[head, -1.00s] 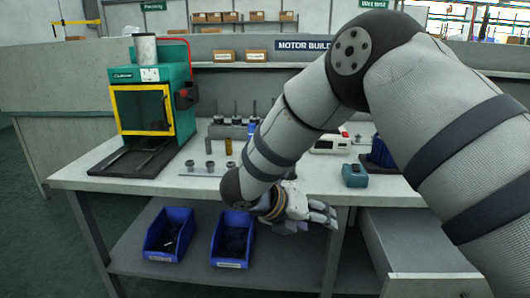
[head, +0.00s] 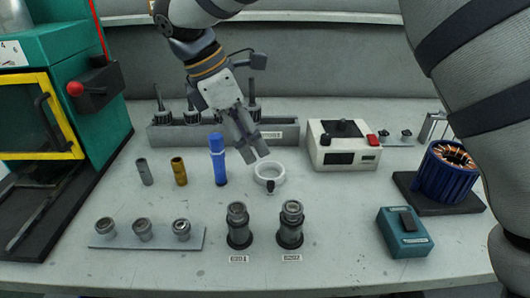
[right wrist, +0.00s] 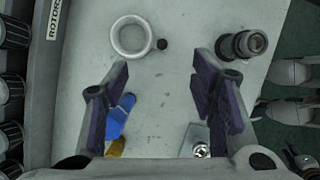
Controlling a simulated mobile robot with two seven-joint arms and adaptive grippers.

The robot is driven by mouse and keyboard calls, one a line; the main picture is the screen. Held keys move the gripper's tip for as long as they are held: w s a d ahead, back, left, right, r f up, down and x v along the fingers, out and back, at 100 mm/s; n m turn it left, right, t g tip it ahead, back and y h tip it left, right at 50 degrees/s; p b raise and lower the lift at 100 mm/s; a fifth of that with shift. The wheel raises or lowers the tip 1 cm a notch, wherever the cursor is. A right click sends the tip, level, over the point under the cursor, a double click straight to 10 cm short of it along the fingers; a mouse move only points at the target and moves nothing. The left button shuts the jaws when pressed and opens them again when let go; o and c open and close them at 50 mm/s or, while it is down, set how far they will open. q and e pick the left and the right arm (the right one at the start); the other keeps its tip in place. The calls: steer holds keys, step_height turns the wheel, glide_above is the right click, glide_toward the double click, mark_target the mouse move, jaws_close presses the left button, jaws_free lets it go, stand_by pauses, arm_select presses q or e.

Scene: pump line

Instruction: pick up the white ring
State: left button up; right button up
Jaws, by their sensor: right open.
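The white ring (head: 269,173) lies flat on the bench in the head view, with a small dark knob at its front edge. It also shows in the right wrist view (right wrist: 116,46), beyond the fingertips and left of centre. My right gripper (head: 247,146) is above the bench, just behind and to the left of the ring in the picture. In the right wrist view its two purple-padded fingers (right wrist: 163,78) are spread apart with nothing held between them. My left gripper is not in view.
A blue cylinder (head: 217,160) stands left of the ring. Two dark fittings (head: 264,226) stand in front. A white device (head: 342,148) sits to the right, a grey rack (head: 288,133) behind. A blue wound stator (head: 444,180) and teal box (head: 404,234) are farther right.

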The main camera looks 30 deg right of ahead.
glide_toward(269, 180)
steer(key=shift+s+d+f, duration=0.3)
steer(key=shift+s+f, duration=0.05)
steer(key=shift+f, duration=0.25)
steer(key=shift+s+d+f, duration=0.3)
steer(key=shift+s+f, duration=0.1)
steer(key=shift+f, duration=0.2)
steer(key=x, duration=0.4)
steer(key=w+x, duration=0.1)
steer(key=x, duration=0.1)
steer(key=shift+f, duration=0.3)
steer(key=shift+w, duration=0.1)
steer(key=c, duration=1)
